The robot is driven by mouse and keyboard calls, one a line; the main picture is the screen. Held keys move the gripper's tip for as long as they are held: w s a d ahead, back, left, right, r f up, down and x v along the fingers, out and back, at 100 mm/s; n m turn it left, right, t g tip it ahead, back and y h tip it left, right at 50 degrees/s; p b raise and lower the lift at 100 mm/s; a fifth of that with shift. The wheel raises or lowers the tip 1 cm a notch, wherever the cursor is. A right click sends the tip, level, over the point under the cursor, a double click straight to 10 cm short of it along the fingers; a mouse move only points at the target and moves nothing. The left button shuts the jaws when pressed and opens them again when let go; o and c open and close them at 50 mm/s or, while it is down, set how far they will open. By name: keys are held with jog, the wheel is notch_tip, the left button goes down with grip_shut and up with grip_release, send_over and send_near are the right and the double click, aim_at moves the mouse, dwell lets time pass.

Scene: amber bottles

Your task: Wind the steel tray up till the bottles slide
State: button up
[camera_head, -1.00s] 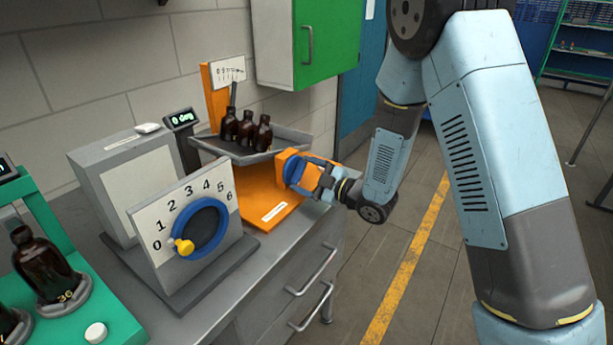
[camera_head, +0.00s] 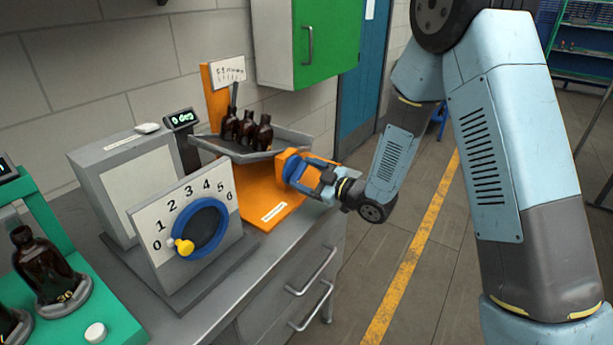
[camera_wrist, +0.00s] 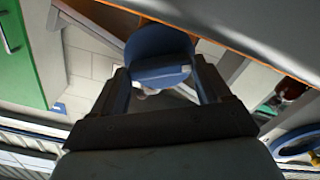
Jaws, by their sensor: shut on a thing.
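The steel tray (camera_head: 225,148) sits on the orange stand (camera_head: 262,207), and several amber bottles (camera_head: 246,131) stand upright in a row on it. A small display (camera_head: 182,118) beside it reads 0 deg. A blue knob (camera_head: 292,169) sticks out of the stand's orange block at the right. My gripper (camera_head: 312,177) reaches it from the right and is shut on it. In the wrist view the blue knob (camera_wrist: 159,58) lies between my two fingers. The fingertips are partly hidden in the head view.
A dial panel (camera_head: 188,222) with a blue ring, a yellow pointer at 0 and numbers to 6 stands front left. A green rack (camera_head: 105,313) holds more amber bottles at the left. A green cabinet (camera_head: 328,40) hangs behind. The floor at the right is open.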

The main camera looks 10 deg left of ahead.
jog(key=m, duration=0.5)
jog(key=shift+w+d+m, duration=0.1)
jog(key=shift+m, duration=0.2)
dwell(0.4)
jog(key=o, duration=0.8)
jog(key=v, duration=1.3)
jog(key=shift+d+f, duration=0.1)
jog(key=shift+d, duration=0.25)
